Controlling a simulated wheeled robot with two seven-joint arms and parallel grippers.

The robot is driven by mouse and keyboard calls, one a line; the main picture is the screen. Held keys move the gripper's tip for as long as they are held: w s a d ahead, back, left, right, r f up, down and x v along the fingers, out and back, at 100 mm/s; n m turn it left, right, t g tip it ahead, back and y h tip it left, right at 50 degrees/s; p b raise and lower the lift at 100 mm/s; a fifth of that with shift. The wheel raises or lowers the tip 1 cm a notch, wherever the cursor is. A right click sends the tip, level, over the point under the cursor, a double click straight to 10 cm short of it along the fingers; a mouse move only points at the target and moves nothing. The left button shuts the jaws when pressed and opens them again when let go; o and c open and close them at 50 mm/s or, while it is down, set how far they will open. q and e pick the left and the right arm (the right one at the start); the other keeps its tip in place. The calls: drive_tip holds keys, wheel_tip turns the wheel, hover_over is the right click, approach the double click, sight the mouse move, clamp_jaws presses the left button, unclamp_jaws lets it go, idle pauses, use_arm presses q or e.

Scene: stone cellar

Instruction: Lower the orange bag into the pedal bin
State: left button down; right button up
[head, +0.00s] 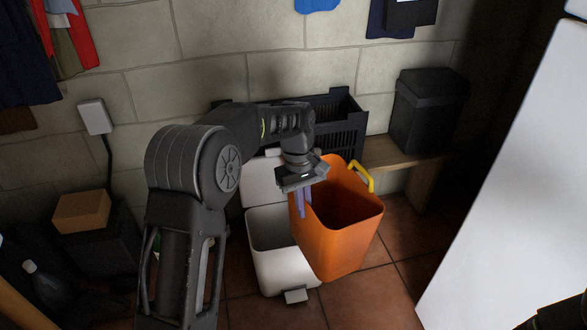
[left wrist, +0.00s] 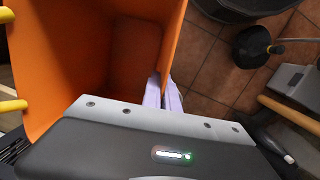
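The orange bag (head: 340,245) is an open-topped, box-like bag with a yellow handle, hanging slightly tilted. My left gripper (head: 303,202) is shut on the left wall of its rim. In the left wrist view the pale purple fingers (left wrist: 163,95) pinch the edge of the orange wall (left wrist: 85,55). The white pedal bin (head: 283,268) stands on the floor with its lid (head: 262,182) raised and its grey inside showing. The bag overlaps the bin's right side in the head view and hides part of its opening. My right gripper does not show.
A black slatted crate (head: 345,115) and a dark lidded box (head: 425,110) are along the wall, the box on a wooden bench (head: 395,153). A white panel (head: 510,190) stands at right. A cardboard box (head: 82,212) is at left. Tiled floor (head: 375,300) shows in front.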

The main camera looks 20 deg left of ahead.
sight(293, 227)
use_arm(q)
drive_tip(key=w+a+r+n+t+p, duration=0.1)
drive_tip(key=w+a+n+p, duration=0.4)
drive_tip(key=n, duration=1)
drive_tip(key=shift+w+a+n+t+y+p, duration=0.3)
drive_tip(key=shift+w+a+n+t+p, duration=0.15)
drive_tip(key=shift+w+t, duration=0.4)
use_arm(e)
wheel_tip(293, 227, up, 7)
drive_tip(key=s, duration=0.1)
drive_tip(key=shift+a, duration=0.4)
use_arm(q)
drive_tip(key=shift+w+d, duration=0.1)
drive_tip(key=shift+w, duration=0.05)
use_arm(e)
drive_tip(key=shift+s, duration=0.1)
